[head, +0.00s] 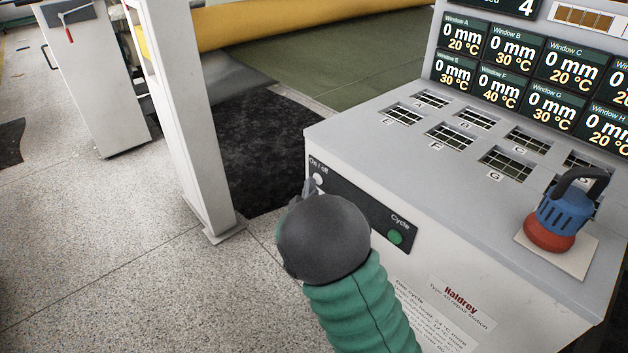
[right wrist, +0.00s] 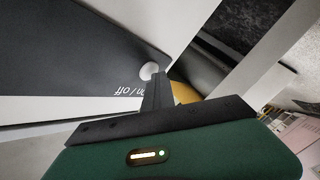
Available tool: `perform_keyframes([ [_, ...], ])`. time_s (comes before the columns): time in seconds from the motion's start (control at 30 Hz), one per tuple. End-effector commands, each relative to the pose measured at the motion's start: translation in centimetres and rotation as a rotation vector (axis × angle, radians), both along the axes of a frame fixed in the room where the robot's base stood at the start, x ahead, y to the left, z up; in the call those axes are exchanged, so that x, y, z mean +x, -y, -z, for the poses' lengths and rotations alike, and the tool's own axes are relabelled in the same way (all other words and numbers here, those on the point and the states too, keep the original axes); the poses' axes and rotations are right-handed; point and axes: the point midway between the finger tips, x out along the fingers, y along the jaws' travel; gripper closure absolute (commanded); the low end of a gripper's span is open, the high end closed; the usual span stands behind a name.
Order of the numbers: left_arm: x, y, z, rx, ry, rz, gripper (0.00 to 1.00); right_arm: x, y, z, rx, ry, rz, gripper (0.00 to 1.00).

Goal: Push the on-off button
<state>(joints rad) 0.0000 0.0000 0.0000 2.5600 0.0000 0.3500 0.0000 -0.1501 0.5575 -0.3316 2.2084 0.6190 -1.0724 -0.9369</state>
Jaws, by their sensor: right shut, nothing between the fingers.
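The on-off button (head: 318,178) is a small pale round knob on the dark panel (head: 352,203) on the front of the grey station. The label "On / off" is printed just above it. My right gripper (head: 309,186) is shut and empty, with its fingertips right beside the button. In the right wrist view the button (right wrist: 150,71) sits just beyond the tips of the shut fingers (right wrist: 154,84). I cannot tell whether they touch it. The dark wrist hides part of the panel in the head view. My left gripper is not in view.
A green Cycle button (head: 395,237) is on the panel's right end. The station top (head: 390,140) has several lettered grilles and a blue-and-red tool (head: 560,213) on a pale plate. A grey post (head: 188,110) stands left of the station. The floor (head: 110,260) at left is clear.

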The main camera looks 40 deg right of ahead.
Motion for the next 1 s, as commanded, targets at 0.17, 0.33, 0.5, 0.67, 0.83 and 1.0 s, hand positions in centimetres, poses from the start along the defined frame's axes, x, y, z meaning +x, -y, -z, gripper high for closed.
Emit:
perform_keyframes([
  [0.17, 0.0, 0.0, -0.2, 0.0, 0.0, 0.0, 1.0, -0.1, -0.1, -0.2, -0.001, 0.001, 0.001, 1.0],
  [0.33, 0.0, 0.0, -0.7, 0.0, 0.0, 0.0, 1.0, -0.1, -0.8, -0.1, 0.0, 0.0, 0.001, 1.0],
  [0.5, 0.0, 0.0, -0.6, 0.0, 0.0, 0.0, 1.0, -0.1, -0.8, 0.0, 0.0, 0.0, 0.001, 1.0],
  [0.67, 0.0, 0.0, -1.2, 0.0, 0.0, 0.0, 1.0, -0.1, -1.9, -0.3, 0.0, 0.001, -0.002, 1.0],
  [0.83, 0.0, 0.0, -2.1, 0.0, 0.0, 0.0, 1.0, -0.3, -4.0, -0.3, -0.002, -0.001, -0.002, 1.0],
  [1.0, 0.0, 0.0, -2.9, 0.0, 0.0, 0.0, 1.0, -0.5, -6.0, -0.3, -0.001, 0.0, -0.002, 1.0],
])
